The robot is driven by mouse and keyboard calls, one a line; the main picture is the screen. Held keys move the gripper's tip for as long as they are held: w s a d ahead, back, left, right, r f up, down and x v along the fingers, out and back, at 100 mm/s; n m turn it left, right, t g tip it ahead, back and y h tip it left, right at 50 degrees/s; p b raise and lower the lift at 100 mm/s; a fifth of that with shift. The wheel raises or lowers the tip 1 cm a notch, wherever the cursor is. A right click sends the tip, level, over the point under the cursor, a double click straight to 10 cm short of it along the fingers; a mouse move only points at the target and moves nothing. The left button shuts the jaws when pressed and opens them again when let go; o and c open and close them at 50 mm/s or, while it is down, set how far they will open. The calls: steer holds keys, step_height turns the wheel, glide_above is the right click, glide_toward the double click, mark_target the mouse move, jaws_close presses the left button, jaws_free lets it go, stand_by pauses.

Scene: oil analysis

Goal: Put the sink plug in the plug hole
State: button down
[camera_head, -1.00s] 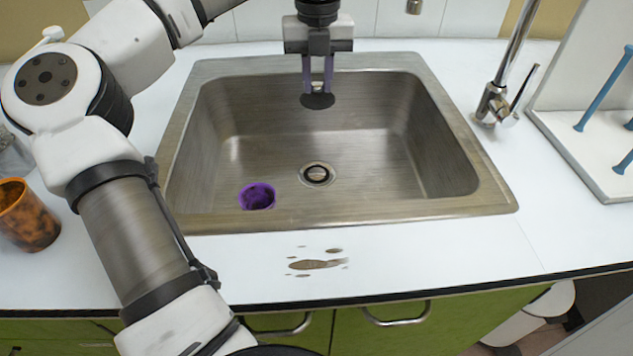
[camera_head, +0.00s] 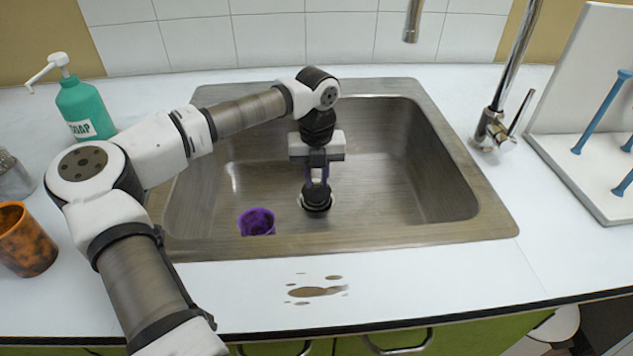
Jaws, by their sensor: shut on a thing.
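The black sink plug (camera_head: 316,195) is held between the fingers of my gripper (camera_head: 317,181), which is shut on it and points down into the sink. The plug is at the plug hole (camera_head: 317,208) in the sink floor and covers most of it. Part of the metal rim shows around the plug. I cannot tell whether the plug is seated or just above the hole. The steel sink (camera_head: 350,243) is set in the white counter.
A purple cup (camera_head: 257,222) is in the sink, left of the hole. A tap (camera_head: 497,125) and a white rack (camera_head: 580,150) stand right. A green soap bottle (camera_head: 84,110) and an orange cup (camera_head: 27,240) stand left. Brown spills (camera_head: 316,291) mark the front counter.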

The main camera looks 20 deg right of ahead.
mark_target(316, 181)
steer(key=shift+f, duration=1.05)
steer(key=shift+f, duration=0.25)
steer(key=c, duration=1.3)
jaws_free()
steer(key=shift+r, duration=0.1)
steer(key=shift+o, duration=0.2)
steer(key=shift+r, duration=0.1)
step_height(316, 181, up, 12)
